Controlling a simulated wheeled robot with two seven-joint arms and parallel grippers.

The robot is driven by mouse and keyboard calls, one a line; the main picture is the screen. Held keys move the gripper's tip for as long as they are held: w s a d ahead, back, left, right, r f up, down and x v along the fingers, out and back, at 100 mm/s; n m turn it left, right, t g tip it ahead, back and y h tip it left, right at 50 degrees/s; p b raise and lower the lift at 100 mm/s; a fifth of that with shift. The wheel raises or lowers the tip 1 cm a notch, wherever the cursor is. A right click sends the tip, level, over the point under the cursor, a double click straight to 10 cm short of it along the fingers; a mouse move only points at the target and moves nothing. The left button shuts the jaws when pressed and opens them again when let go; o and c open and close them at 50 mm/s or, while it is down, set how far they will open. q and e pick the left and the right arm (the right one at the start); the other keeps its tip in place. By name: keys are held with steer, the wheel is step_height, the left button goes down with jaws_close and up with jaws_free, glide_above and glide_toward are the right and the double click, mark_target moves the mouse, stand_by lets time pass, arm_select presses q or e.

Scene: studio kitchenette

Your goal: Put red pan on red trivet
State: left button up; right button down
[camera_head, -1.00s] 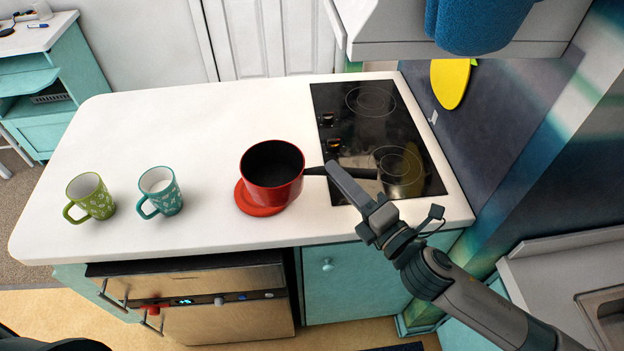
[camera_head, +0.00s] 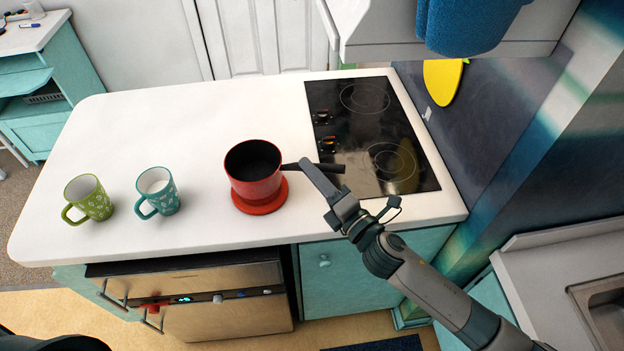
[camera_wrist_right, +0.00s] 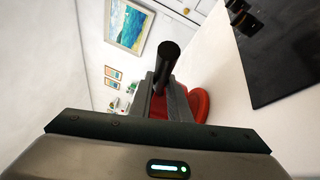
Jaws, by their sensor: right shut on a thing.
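The red pan (camera_head: 254,187) has a dark inside and a black handle (camera_head: 328,168) pointing right. It is upright over the round red trivet (camera_head: 265,206), whose rim shows in front and to the right. I cannot tell whether the pan touches the trivet or hangs just above it. My right gripper (camera_head: 306,164) is shut on the handle near the pan. In the right wrist view, the handle (camera_wrist_right: 168,60) stands out between the fingers, with the trivet (camera_wrist_right: 200,104) behind them; the pan is mostly hidden. My left gripper is not in view.
A green mug (camera_head: 90,198) and a teal mug (camera_head: 158,192) stand left of the pan on the white counter (camera_head: 200,115). A black cooktop (camera_head: 372,135) lies to the right. A blue item (camera_head: 465,25) hangs overhead at upper right. The counter behind the mugs is clear.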

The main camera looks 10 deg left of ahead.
step_height(320, 180, down, 3)
steer(key=shift+r, duration=0.1)
stand_by(0.4)
steer(key=c, duration=1.7)
jaws_free()
steer(key=shift+f, duration=0.2)
steer(key=shift+o, duration=0.2)
steer(key=shift+r, duration=0.1)
steer(key=shift+s+d, duration=0.3)
steer(key=shift+s, duration=0.05)
steer(key=b+v, duration=0.3)
steer(key=v, duration=0.8)
